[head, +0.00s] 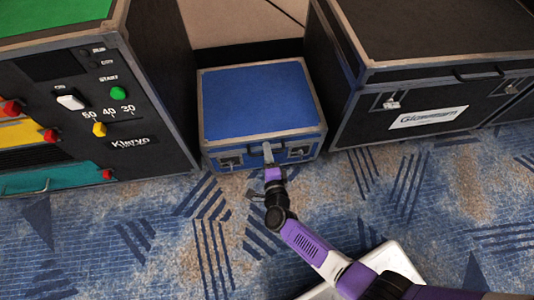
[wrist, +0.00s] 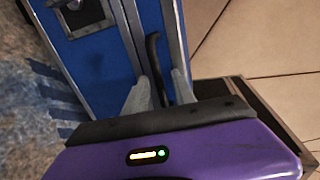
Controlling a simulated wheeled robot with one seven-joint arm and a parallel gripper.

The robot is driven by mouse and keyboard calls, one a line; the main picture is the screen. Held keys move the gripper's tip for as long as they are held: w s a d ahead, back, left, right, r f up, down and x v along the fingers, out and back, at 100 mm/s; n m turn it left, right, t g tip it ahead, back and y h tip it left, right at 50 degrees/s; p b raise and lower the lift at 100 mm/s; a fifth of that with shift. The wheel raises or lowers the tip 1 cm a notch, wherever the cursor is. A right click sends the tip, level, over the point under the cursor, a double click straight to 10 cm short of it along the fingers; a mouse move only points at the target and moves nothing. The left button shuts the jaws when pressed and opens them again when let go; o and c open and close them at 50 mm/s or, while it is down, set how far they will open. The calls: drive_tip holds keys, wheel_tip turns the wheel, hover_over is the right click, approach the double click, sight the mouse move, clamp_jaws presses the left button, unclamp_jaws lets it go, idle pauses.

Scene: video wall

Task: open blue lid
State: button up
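The blue lid (head: 255,100) lies flat and closed on a blue case with grey metal edges, in the middle of the head view. The case's blue front (head: 232,159) has a latch on each side. My gripper (head: 269,158) is at the middle of that front, close to the lid's front edge. In the wrist view my gripper (wrist: 160,82) has its two grey fingers apart, on either side of a black handle (wrist: 154,62). A gap shows beside the handle, so it does not look clamped. Contact at the handle's lower end is hidden.
A black case with knobs and a green top (head: 140,110) stands close on the left. A large black case with a white label (head: 428,117) stands close on the right. Patterned blue carpet (head: 150,250) is clear in front.

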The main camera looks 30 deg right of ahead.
drive_tip(key=shift+w+d, duration=0.1)
drive_tip(key=shift+w, duration=0.1)
drive_tip(key=shift+c, duration=0.4)
clamp_jaws()
idle(1.0)
